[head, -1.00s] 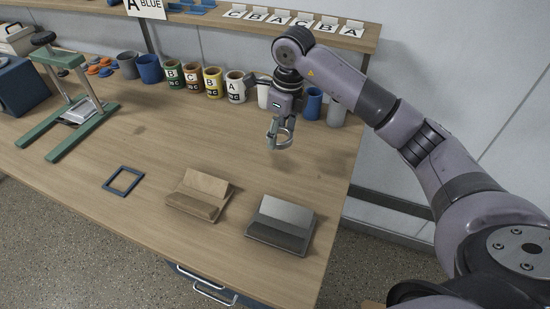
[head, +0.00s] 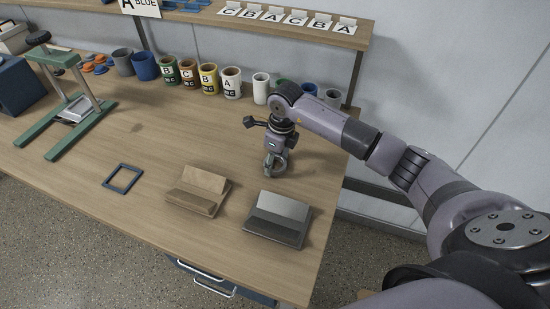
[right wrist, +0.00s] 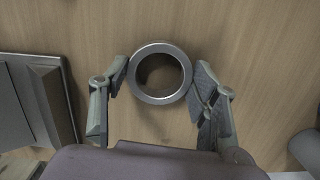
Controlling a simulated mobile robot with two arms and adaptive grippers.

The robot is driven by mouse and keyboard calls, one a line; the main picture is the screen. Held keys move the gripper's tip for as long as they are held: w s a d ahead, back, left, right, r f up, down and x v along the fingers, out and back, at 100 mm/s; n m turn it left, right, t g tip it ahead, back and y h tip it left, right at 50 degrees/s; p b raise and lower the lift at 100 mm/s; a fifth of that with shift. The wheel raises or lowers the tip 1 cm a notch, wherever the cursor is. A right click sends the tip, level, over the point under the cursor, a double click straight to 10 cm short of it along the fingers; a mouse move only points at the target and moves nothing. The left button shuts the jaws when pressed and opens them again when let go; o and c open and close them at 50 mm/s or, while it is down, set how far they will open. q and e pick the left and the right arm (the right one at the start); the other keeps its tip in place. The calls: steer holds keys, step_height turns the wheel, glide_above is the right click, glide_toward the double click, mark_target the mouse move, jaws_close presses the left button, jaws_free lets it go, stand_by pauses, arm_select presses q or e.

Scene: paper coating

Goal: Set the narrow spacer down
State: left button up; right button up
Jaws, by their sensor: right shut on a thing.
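The narrow spacer is a grey metal ring (right wrist: 160,98), seen nearly face-on in the right wrist view with wood tabletop showing through its hole. My right gripper (right wrist: 160,82) is shut on it, a finger against each side. In the head view the right gripper (head: 274,170) points down with the ring (head: 281,163) low over the right part of the table (head: 150,150). I cannot tell whether the ring touches the wood. My left gripper is not in view.
A metal-faced angled block (head: 280,218) and a brown angled block (head: 198,190) stand in front and to the left. A blue square frame (head: 122,179) lies farther left. Several cups, including a white one (head: 261,88), line the back. The table around the ring is clear.

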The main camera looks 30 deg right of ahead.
steer(key=o, duration=0.6)
steer(key=shift+f, duration=0.1)
steer(key=o, duration=0.5)
steer(key=shift+c, duration=0.2)
steer(key=shift+r, duration=0.6)
step_height(320, 180, up, 11)
steer(key=s+b, duration=0.1)
steer(key=b, duration=0.1)
steer(key=shift+d, duration=0.4)
steer(key=shift+s, duration=0.1)
